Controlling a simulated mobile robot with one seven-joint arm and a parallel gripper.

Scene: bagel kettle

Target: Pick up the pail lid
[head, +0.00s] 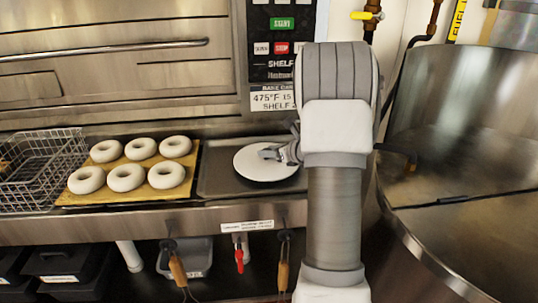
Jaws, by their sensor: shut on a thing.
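The pail lid (258,171) is a white round disc in the head view, right of the bagels. It shows over a dark grey tray (215,178) on the steel counter. My gripper (270,154) reaches in from the right and is shut on the lid at its upper right part. The fingertips are small here and partly hidden by my wrist. I cannot tell whether the lid touches the tray or is slightly above it.
Several pale bagels (126,178) lie on a yellow board (117,194) at left, beside a wire basket (40,165). A large steel kettle (455,160) stands at right. Utensils hang below the counter edge (120,228). An oven panel (282,45) rises behind.

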